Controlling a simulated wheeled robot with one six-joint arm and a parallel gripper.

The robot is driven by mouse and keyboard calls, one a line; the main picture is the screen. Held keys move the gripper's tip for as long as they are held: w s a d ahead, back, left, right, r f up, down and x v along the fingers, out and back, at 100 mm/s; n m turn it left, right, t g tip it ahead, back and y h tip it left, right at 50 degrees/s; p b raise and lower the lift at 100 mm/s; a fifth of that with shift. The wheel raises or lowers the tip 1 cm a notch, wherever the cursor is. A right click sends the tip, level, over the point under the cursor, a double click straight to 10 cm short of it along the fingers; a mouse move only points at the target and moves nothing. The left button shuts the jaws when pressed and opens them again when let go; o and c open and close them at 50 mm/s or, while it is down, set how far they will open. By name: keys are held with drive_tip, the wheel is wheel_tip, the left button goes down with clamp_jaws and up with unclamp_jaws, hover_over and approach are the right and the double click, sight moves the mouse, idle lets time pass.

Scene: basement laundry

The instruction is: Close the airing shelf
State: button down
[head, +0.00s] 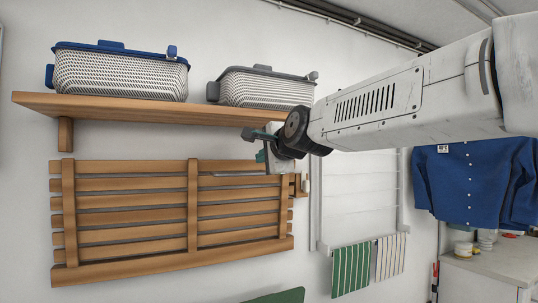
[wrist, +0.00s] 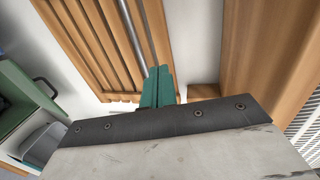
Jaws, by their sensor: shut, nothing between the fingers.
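The airing shelf (head: 125,219) is a wooden slatted panel on the white wall, below a wooden wall shelf. It looks folded up nearly flat to the wall; I cannot tell whether it is fully flush. Its slats (wrist: 85,45) also show in the wrist view. My gripper (head: 262,156) is at the panel's upper right corner, just under the wall shelf. In the wrist view its green fingers (wrist: 157,88) are together with nothing between them, beside the slats. I cannot tell whether they touch the panel. A thin metal rod (wrist: 133,38) runs along the slats towards the fingertips.
The wooden wall shelf (head: 140,108) above holds a blue-rimmed basket (head: 120,75) and a grey-rimmed basket (head: 265,89). A white rack (head: 358,180) with striped towels (head: 351,270) is to the right. A blue shirt (head: 470,180) hangs farther right above a counter (head: 495,262).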

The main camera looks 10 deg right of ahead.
sight(247, 160)
drive_tip(key=x, duration=0.6)
drive_tip(key=shift+w+a+r, duration=0.1)
drive_tip(key=shift+w+r, duration=0.1)
drive_tip(key=shift+r, duration=0.1)
drive_tip(key=shift+w+a+r, duration=0.1)
drive_tip(key=shift+w+a, duration=0.05)
drive_tip(key=shift+w, duration=0.55)
drive_tip(key=w, duration=0.1)
drive_tip(key=w+r, duration=0.1)
drive_tip(key=shift+w+a, duration=0.4)
